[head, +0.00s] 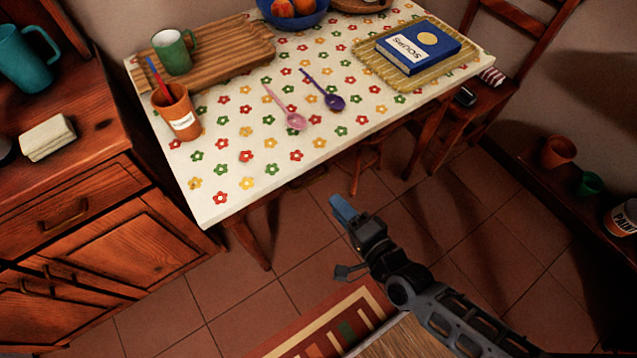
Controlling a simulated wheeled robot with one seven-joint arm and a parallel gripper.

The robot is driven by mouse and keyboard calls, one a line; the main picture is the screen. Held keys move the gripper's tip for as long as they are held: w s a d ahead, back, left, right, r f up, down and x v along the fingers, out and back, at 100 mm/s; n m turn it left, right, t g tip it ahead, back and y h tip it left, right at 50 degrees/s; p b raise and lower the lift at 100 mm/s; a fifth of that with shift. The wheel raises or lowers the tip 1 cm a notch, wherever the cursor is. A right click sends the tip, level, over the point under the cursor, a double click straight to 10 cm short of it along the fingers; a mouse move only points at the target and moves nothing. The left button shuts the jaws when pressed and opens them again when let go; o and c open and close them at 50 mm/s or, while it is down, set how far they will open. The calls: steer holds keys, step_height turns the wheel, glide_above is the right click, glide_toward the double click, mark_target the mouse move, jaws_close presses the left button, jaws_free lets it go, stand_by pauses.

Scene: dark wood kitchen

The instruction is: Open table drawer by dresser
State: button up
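The table (215,207) has a white top with coloured flowers and stands to the right of the wooden dresser (65,165). Its top hangs over the front, so the table drawer's face is mostly hidden in shadow beneath the near edge. I cannot make out its handle clearly or tell whether it is open. My gripper (343,212), with blue fingertips, is in front of the table's near edge, over the tiled floor. It appears apart from the table and holds nothing I can see. Its finger gap is not clear from this angle.
A terracotta cup (178,113), a pink spoon (288,112) and a purple spoon (325,93) are on the table. A chair (487,95) stands at its right. A patterned rug (335,322) lies below my arm. Tiled floor between dresser and gripper is clear.

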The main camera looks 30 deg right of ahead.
steer(key=w+f+m, duration=0.1)
steer(key=w+f, duration=0.1)
steer(key=w, duration=0.7)
steer(key=shift+w+a+f, duration=0.15)
steer(key=shift+w+f, duration=0.05)
jaws_close()
stand_by(1.2)
